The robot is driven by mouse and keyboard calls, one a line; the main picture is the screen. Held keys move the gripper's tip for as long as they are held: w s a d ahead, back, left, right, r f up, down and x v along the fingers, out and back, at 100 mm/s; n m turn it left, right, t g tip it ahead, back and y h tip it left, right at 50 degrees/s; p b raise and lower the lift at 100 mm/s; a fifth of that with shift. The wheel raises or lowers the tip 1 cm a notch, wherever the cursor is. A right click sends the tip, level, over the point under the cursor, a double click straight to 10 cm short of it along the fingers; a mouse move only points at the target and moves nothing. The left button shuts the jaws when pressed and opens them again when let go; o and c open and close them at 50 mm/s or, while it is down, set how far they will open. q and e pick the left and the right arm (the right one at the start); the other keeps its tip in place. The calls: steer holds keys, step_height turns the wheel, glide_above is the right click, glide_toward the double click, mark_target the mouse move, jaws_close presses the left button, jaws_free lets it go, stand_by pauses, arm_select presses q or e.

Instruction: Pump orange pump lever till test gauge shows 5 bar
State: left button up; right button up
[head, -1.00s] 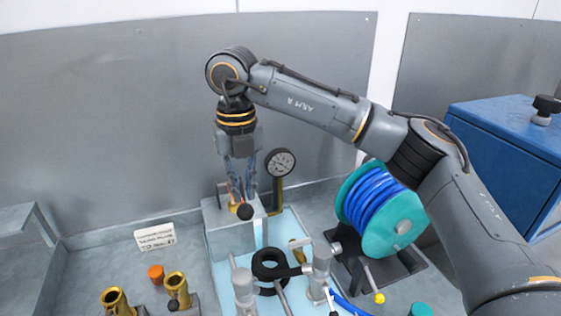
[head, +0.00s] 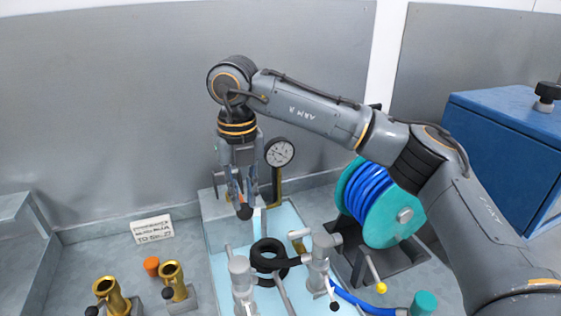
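The test gauge (head: 280,152), a round white dial on a brass stem, stands behind the blue-edged tray. Its needle is too small to read. My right gripper (head: 240,198) points down over the grey pump box (head: 213,208), left of the gauge. A black ball knob (head: 245,212) shows just below its fingertips. A small orange patch shows between the fingers, but most of the lever is hidden by them. I cannot tell whether the fingers are shut on it. My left gripper is not in view.
A teal reel with blue hose (head: 369,203) stands at the right. A black hose coil (head: 268,258) and grey valves (head: 321,262) are in front. Brass fittings (head: 112,297) and an orange cap (head: 152,267) stand at the left, near a white label card (head: 153,230).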

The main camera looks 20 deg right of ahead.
step_height(320, 180, down, 10)
steer(key=b, duration=0.6)
steer(key=r+p, duration=0.3)
steer(key=r, duration=0.2)
steer(key=r+p, duration=0.3)
steer(key=r, duration=0.2)
steer(key=w+r+p, duration=0.1)
steer(key=r+p, duration=0.3)
steer(key=r, duration=0.1)
steer(key=shift+f, duration=0.15)
step_height(320, 180, down, 14)
steer(key=s+b, duration=0.1)
steer(key=b, duration=1)
steer(key=r+p, duration=0.3)
steer(key=r, duration=0.1)
steer(key=r+p, duration=0.4)
steer(key=r, duration=0.1)
steer(key=w+r+p, duration=0.1)
steer(key=r+p, duration=0.2)
steer(key=r, duration=0.2)
steer(key=shift+w, duration=0.1)
steer(key=shift+f, duration=0.15)
